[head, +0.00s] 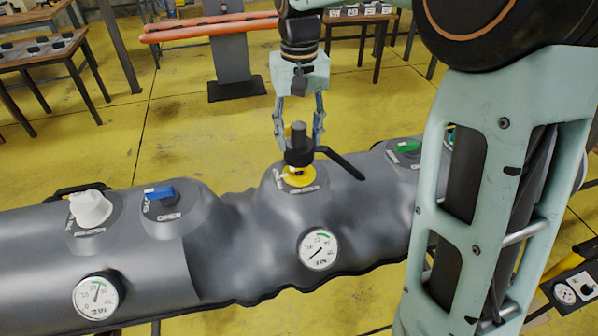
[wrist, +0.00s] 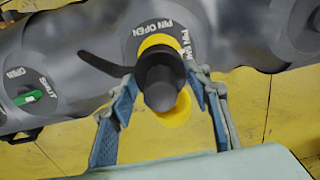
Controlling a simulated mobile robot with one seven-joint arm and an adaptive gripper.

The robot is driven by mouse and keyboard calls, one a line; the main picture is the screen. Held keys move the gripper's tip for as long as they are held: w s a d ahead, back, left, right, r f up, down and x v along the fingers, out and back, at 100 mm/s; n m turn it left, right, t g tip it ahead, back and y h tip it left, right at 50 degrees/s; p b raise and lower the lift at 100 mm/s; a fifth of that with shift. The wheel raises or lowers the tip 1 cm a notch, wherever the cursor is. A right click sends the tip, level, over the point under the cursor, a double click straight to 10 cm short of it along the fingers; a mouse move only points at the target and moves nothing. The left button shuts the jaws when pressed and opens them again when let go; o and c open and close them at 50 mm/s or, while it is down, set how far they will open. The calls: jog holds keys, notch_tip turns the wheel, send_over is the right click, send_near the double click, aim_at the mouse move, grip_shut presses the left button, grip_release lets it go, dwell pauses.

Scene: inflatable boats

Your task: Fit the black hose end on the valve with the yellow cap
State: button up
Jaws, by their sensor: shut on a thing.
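The black hose end (head: 298,155) stands upright between the fingers of my gripper (head: 299,143), with a black arm reaching out to its right. My gripper is shut on it; the wrist view also shows the hose end (wrist: 160,85) between the blue-grey fingers (wrist: 165,95). The yellow valve (head: 300,180) on the grey tube lies directly below the hose end. In the wrist view a yellow ring (wrist: 157,41) and a yellow round part (wrist: 174,112) show on either side of it. I cannot tell whether the hose end touches the valve or is seated.
The grey tube (head: 240,270) also bears a white valve (head: 90,208), a blue one (head: 160,192) and a green one (head: 408,146). Two gauges (head: 319,249) (head: 96,296) sit on its near side. Tables (head: 40,62) and a stand (head: 232,60) are behind.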

aim_at(299, 147)
jog(key=shift+f+b, duration=0.7)
jog(key=shift+f, duration=0.5)
jog(key=shift+f, duration=0.15)
jog(key=shift+f, duration=0.3)
jog(key=shift+f+b, duration=0.7)
jog(key=shift+f, duration=0.1)
dwell(0.4)
dwell(0.3)
jog(key=m, duration=0.4)
jog(key=shift+m, duration=0.3)
jog(key=shift+m, duration=1)
jog(key=shift+m+p, duration=0.3)
jog(key=shift+m, duration=0.5)
